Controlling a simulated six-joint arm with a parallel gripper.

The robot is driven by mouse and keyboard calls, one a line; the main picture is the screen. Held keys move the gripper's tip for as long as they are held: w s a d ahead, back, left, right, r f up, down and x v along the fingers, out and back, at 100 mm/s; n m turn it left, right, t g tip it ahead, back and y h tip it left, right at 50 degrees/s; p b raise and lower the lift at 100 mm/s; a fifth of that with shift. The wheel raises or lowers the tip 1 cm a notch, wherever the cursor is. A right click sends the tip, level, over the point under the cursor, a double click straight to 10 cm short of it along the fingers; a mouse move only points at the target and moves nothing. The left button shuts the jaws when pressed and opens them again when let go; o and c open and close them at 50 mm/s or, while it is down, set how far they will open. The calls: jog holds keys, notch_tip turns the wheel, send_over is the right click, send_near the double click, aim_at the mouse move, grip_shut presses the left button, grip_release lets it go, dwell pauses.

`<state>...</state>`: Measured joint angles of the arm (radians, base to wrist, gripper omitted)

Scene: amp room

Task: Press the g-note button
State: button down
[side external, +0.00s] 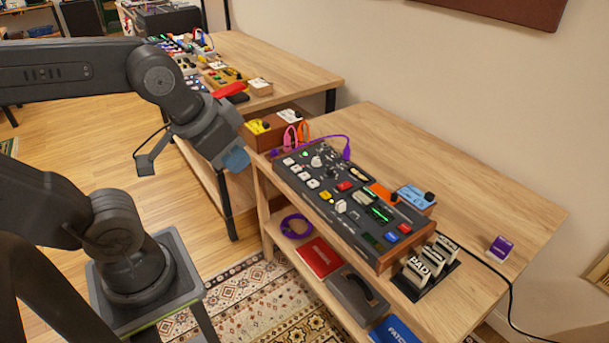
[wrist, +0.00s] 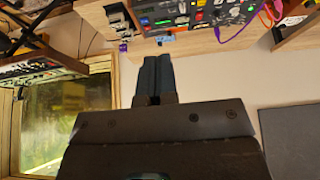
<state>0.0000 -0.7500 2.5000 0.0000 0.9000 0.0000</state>
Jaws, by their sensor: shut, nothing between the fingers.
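A dark wood-edged console (side external: 318,207) lies on the near wooden table, covered with white, red, blue and green-lit buttons and knobs. White square buttons (side external: 304,176) run along its left part. I cannot tell which button is the g-note; the labels are too small to read. My gripper (side external: 238,161) is shut and empty, in the air to the left of the console and apart from it. In the wrist view my two dark fingers (wrist: 154,60) lie together, and part of a console (wrist: 215,12) shows at the top edge.
Purple and orange cables (side external: 303,133) arch at the console's far left end. A PAD sign stand (side external: 423,268) is at its near right end, with a small purple box (side external: 500,248) beyond. A second table (side external: 285,70) with more gear stands behind. The near table's right side is mostly clear.

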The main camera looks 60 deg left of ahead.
dwell(0.7)
jog(key=m+t+y, duration=0.1)
jog(key=m+t, duration=0.3)
jog(key=m, duration=0.4)
send_over(305, 176)
notch_tip(305, 176, down, 19)
jog(key=shift+f, duration=0.15)
jog(key=shift+f, duration=0.15)
jog(key=shift+f, duration=4.25)
jog(key=shift+f, duration=0.15)
